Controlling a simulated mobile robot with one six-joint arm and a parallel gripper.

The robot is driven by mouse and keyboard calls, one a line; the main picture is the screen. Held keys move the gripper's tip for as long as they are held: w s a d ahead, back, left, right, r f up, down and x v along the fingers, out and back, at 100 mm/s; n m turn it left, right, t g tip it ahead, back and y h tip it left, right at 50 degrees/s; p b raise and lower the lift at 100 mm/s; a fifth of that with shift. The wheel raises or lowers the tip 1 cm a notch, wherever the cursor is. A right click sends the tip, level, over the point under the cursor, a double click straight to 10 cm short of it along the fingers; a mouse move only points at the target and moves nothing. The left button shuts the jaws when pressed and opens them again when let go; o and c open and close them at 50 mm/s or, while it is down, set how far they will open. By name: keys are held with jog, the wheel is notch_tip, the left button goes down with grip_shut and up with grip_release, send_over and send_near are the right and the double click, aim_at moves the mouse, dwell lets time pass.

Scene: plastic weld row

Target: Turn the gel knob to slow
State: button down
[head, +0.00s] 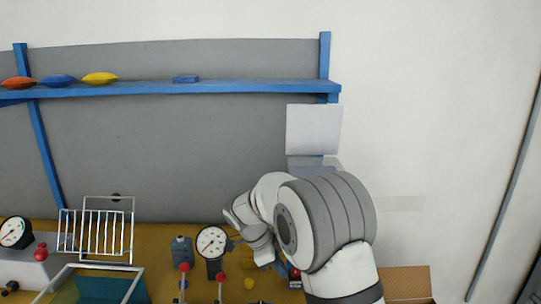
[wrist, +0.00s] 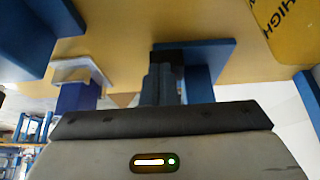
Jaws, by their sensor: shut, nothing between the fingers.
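My gripper (wrist: 165,75) is shut and empty in the wrist view, its dark fingers together in front of a blue block or plate (wrist: 205,65). I cannot tell whether they touch it. A yellow part with the dark word HIGH (wrist: 285,28) is at the top right of that view. I cannot clearly make out the gel knob or its setting in either view. In the head view my arm bends down over the right part of the bench, and it hides my fingertips and whatever is below them.
A round white gauge (head: 211,241) stands just left of my wrist. Red-topped levers (head: 184,267), a grey-blue bottle-like thing (head: 181,250) and a white wire rack (head: 97,232) are further left. A cardboard box (head: 407,282) is right of my arm. A blue shelf (head: 220,88) runs above.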

notch_tip(320, 180, up, 6)
jog(key=p, duration=0.2)
jog(key=shift+p, duration=0.3)
